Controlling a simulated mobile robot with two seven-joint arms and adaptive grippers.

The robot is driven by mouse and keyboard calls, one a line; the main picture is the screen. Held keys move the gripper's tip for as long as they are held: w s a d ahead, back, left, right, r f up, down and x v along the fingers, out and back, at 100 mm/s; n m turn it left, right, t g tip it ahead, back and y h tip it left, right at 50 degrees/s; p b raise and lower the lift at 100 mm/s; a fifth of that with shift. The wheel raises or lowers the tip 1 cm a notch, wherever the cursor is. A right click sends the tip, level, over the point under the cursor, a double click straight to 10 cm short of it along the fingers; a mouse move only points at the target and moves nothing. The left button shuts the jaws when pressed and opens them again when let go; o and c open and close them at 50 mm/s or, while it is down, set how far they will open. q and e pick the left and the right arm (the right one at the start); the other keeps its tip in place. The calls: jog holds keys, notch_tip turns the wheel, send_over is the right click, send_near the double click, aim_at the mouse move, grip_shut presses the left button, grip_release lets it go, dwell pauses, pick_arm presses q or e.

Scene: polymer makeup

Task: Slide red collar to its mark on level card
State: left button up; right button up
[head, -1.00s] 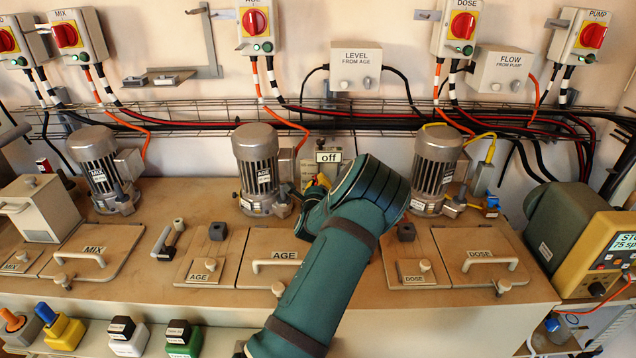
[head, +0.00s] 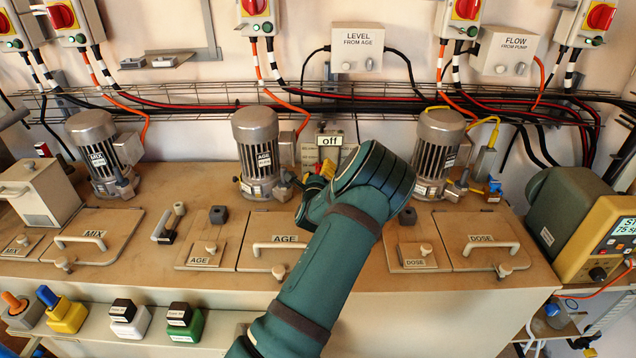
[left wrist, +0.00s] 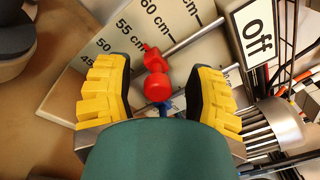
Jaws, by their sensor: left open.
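In the left wrist view the red collar (left wrist: 157,86) sits on a thin metal rod in front of the level card (left wrist: 128,48), near the 55 cm mark. A blue part (left wrist: 166,105) shows just below it, mostly hidden by my wrist. My left gripper (left wrist: 160,76) is open, its yellow fingers on either side of the collar with a gap at each side. In the head view my left gripper (head: 325,172) is at the card (head: 312,155), beside the AGE motor; my arm hides most of it, and the collar cannot be made out. My right gripper is not in view.
An "off" sign (head: 329,140) stands at the card's top; it also shows in the left wrist view (left wrist: 257,27). The AGE motor (head: 256,150) is to the left, the DOSE motor (head: 438,150) to the right. Cables and a wire tray (head: 220,98) run behind.

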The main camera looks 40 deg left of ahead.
pick_arm(q)
jog(key=v, duration=1.1)
jog(key=shift+s, duration=0.1)
jog(key=shift+d, duration=0.15)
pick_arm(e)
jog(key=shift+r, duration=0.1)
